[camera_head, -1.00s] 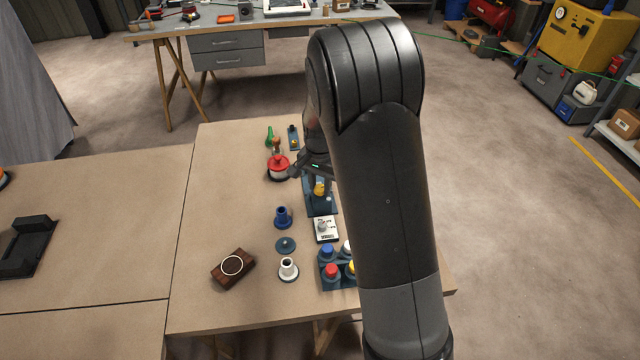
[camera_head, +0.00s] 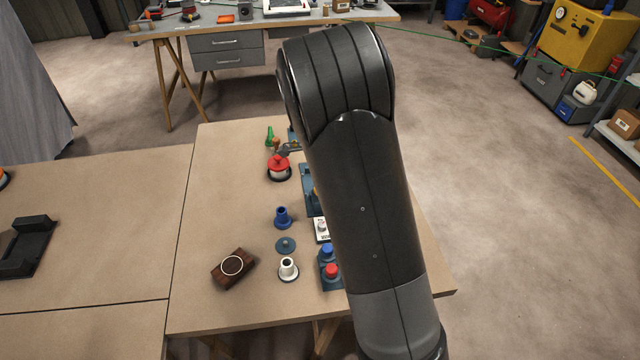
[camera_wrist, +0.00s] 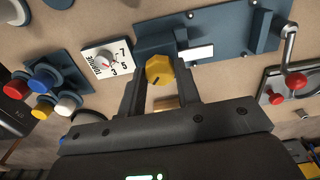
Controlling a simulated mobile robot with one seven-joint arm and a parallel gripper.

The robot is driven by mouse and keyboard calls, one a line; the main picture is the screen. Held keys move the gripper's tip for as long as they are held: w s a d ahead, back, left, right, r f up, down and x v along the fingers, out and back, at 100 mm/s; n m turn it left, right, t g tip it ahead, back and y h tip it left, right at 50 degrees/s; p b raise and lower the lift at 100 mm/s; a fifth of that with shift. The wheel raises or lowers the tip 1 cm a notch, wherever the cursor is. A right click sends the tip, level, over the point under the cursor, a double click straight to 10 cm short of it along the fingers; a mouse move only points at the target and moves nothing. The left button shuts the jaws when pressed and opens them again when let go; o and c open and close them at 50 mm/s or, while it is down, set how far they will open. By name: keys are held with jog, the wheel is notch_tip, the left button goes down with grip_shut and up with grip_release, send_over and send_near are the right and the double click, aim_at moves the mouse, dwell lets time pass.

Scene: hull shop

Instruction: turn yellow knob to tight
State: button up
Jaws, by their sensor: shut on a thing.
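The yellow knob (camera_wrist: 159,69) is a faceted cap with a dark mark on its face, in the wrist view. It sits by a dark blue plate (camera_wrist: 225,35) with a blank-looking white label (camera_wrist: 201,52); I cannot read any "tight" marking. My gripper (camera_wrist: 160,78) has one finger on each side of the knob and is shut on it. In the head view my arm hides the gripper and most of the knob; only the left edge of the blue plate (camera_head: 309,190) shows.
In the wrist view a white dial card (camera_wrist: 107,60) and a block of coloured buttons (camera_wrist: 50,90) lie left; a red-knobbed lever (camera_wrist: 296,80) stands right. In the head view a red-topped round part (camera_head: 279,166), blue cup (camera_head: 283,217) and wooden block (camera_head: 233,268) are left of my arm.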

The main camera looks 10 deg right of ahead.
jog(key=shift+m, duration=1.1)
jog(key=o, duration=1)
jog(key=shift+c, duration=0.2)
notch_tip(320, 180, up, 11)
jog(key=shift+f, duration=0.1)
